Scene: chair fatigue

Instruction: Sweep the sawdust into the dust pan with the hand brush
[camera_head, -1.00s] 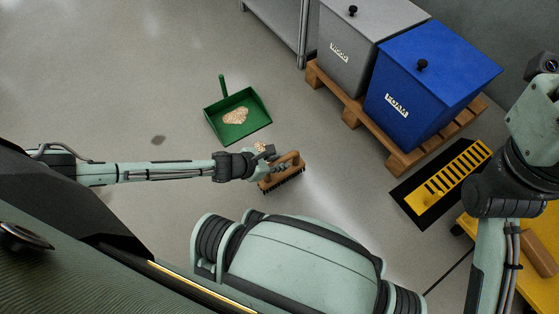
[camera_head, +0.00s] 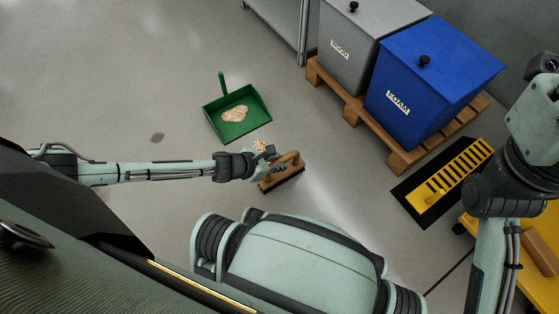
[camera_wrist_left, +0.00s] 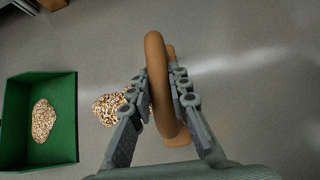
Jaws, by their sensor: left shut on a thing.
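My left gripper (camera_head: 262,168) is shut on the wooden handle of the hand brush (camera_head: 287,172), whose dark bristles face down at the floor. In the left wrist view the brown brush handle (camera_wrist_left: 157,75) stands between both fingers (camera_wrist_left: 158,95). The green dust pan (camera_head: 251,129) lies on the floor beyond the brush and holds a patch of sawdust (camera_head: 235,114). It is also at the left of the left wrist view (camera_wrist_left: 62,155). A small pile of sawdust (camera_head: 260,146) lies on the floor between pan and brush, partly hidden by the gripper. My right gripper is not in view.
A grey bin (camera_head: 350,55) and a blue bin labelled FOAM (camera_head: 430,75) stand on a wooden pallet (camera_head: 398,160) at the upper right. A black and yellow floor piece (camera_head: 445,180) lies right of centre. The floor around the pan is mostly clear.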

